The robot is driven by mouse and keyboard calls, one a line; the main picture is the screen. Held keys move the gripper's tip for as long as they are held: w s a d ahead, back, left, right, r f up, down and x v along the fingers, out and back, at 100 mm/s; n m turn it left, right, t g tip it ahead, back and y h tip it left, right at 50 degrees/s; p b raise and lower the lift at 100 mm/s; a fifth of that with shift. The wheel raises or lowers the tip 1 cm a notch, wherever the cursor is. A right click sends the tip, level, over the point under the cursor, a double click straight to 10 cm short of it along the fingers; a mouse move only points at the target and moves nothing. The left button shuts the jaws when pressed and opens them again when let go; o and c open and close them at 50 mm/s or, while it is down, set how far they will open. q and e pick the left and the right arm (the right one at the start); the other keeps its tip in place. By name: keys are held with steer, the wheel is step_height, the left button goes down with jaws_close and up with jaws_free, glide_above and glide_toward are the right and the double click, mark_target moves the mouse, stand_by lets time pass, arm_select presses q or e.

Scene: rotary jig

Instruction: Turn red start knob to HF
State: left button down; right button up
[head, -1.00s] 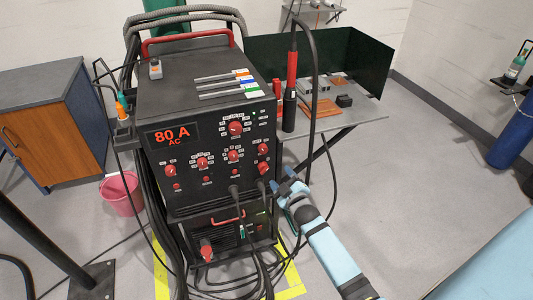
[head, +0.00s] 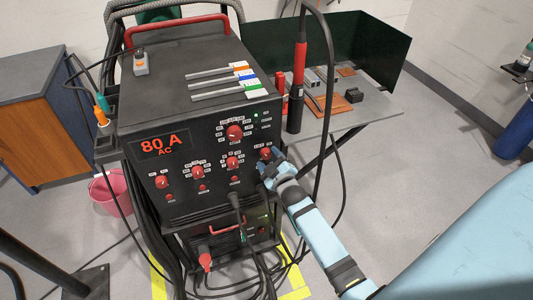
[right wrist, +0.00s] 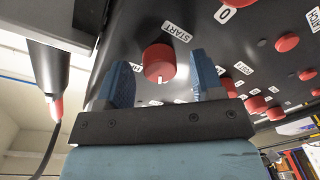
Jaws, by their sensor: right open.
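The red start knob (right wrist: 159,62) shows in the right wrist view on the black panel, beside a white START label (right wrist: 177,32). My right gripper (right wrist: 162,78) is open, with one blue finger on each side of the knob. I cannot tell whether either finger touches it. No HF mark is readable. My left gripper is not in view.
A black cable (head: 236,205) plugs in below. A torch with a red handle (head: 299,65) and its hanging cable stand right of the machine, by a work table (head: 345,125).

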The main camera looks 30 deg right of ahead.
steer(key=shift+r, duration=0.15)
steer(key=shift+c, duration=1)
steer(key=c, duration=0.7)
